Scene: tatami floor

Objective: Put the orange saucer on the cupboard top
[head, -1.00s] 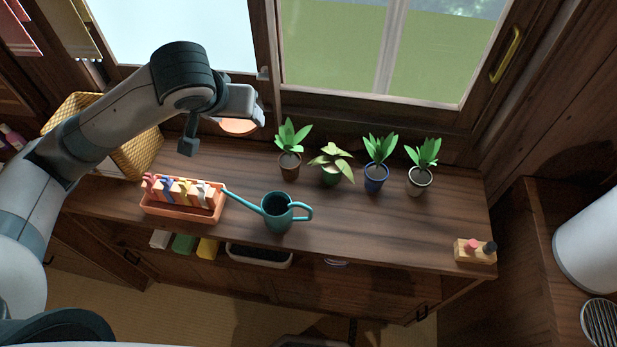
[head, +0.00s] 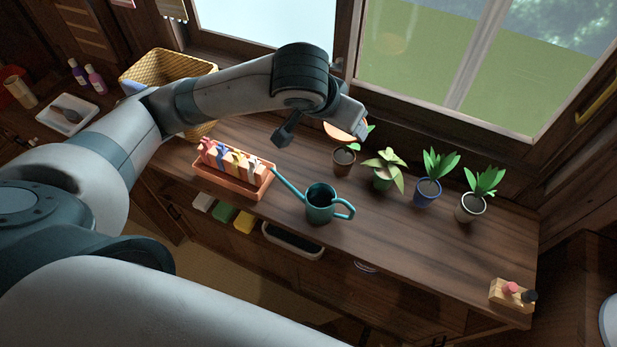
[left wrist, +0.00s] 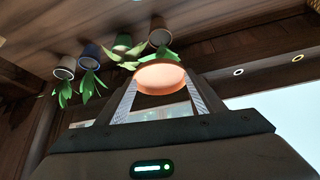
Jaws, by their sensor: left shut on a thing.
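The orange saucer (head: 339,134) is in the jaws of my left gripper (head: 351,130), at the back of the cupboard top (head: 400,250), close to the window. In the head view it overlaps the leaves of the leftmost potted plant (head: 344,158). In the left wrist view the saucer (left wrist: 160,78) sits between the two fingers of my left gripper (left wrist: 162,92), with the plants beyond it. It looks held above the wood; the exact height is hard to tell. My right gripper is not in view.
Other potted plants (head: 428,192) stand in a row along the window. A teal watering can (head: 320,204), an orange planter box (head: 232,183) and a yellow basket (head: 165,67) are on the top. A small wooden block (head: 511,296) lies at the right end. The front right is mostly clear.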

